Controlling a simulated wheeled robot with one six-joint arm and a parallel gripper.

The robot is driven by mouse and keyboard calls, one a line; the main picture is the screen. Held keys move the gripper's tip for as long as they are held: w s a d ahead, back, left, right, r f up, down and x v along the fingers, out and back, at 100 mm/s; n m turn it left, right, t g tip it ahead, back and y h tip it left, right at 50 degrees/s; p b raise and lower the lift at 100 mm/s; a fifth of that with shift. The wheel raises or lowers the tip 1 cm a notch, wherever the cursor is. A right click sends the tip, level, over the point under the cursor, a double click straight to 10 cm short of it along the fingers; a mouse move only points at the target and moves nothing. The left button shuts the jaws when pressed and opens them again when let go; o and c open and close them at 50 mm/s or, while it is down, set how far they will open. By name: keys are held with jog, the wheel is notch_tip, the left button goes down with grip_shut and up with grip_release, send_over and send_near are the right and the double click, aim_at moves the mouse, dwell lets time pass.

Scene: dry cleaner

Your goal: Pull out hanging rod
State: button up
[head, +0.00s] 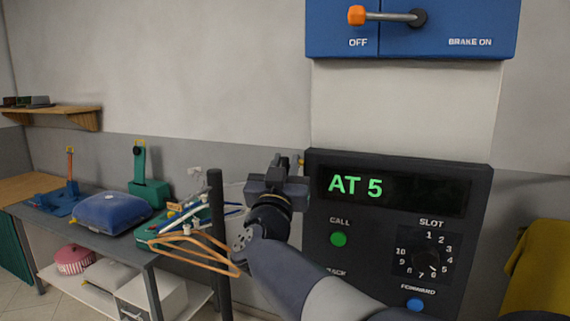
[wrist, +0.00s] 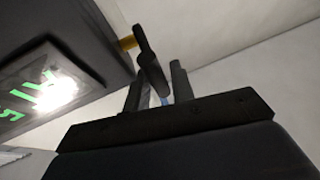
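My gripper (head: 278,166) is raised beside the left edge of the black control panel (head: 398,190). In the wrist view its two fingers (wrist: 158,90) stand apart, with a gap between them. A dark bar-like piece (wrist: 150,62) with an orange part (wrist: 127,42) by the panel's side shows just beyond or between the fingers; I cannot tell whether they touch it. A small orange tip (head: 301,161) shows beside my gripper in the head view. I cannot tell for sure whether this piece is the hanging rod. My arm and gripper hide part of this area.
A dark upright post (head: 217,240) stands left of my arm, with several hangers (head: 190,245) beside it. A grey table (head: 75,225) holds a blue cushion (head: 110,212) and stands. A blue box (head: 470,25) with an orange-tipped lever (head: 385,16) is above the panel. Yellow cloth (head: 545,270) is at right.

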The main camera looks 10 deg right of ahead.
grip_shut()
dwell(0.5)
